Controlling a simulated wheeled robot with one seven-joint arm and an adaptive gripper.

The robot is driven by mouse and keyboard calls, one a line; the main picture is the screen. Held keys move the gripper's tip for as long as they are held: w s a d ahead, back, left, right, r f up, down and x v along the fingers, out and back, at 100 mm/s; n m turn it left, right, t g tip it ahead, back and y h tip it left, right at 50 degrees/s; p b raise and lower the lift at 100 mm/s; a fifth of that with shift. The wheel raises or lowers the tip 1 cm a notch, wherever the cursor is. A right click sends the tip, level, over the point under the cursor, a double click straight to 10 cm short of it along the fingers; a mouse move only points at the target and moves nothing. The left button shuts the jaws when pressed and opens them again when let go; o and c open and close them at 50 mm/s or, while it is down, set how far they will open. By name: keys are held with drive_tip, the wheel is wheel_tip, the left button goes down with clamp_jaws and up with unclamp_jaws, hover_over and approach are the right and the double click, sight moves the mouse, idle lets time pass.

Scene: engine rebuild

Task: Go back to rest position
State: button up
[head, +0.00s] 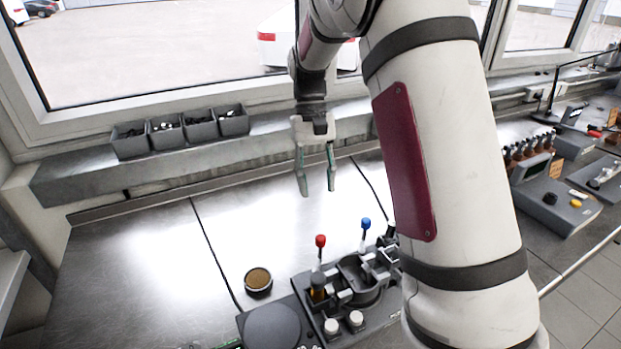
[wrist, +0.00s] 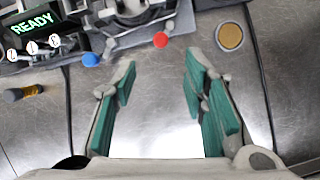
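My gripper (head: 316,180) is raised above the metal bench, with its two green-padded fingers apart and nothing between them. In the wrist view my gripper (wrist: 160,85) also shows open and empty over bare metal. No object touches the fingers. My arm reaches across the right half of the head view and hides part of the bench behind it.
The metal bench (head: 150,250) is largely clear at left. A black fixture (head: 325,310) holds a red-topped tool (head: 320,240) and a blue-topped tool (head: 366,223). A round brown-topped tin (head: 258,280) stands beside it. Small grey bins (head: 200,128) line the window sill.

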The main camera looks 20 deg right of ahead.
drive_tip(key=s+a+r+n+t, duration=0.1)
drive_tip(key=s+a+r+t, duration=0.3)
drive_tip(key=s+r, duration=0.6)
drive_tip(key=s+a+r+n+t+h, duration=0.1)
drive_tip(key=s+t, duration=0.4)
drive_tip(key=s, duration=0.8)
drive_tip(key=shift+a+r+n+t, duration=0.2)
drive_tip(key=shift+a+n+t, duration=0.1)
drive_tip(key=shift+a, duration=0.55)
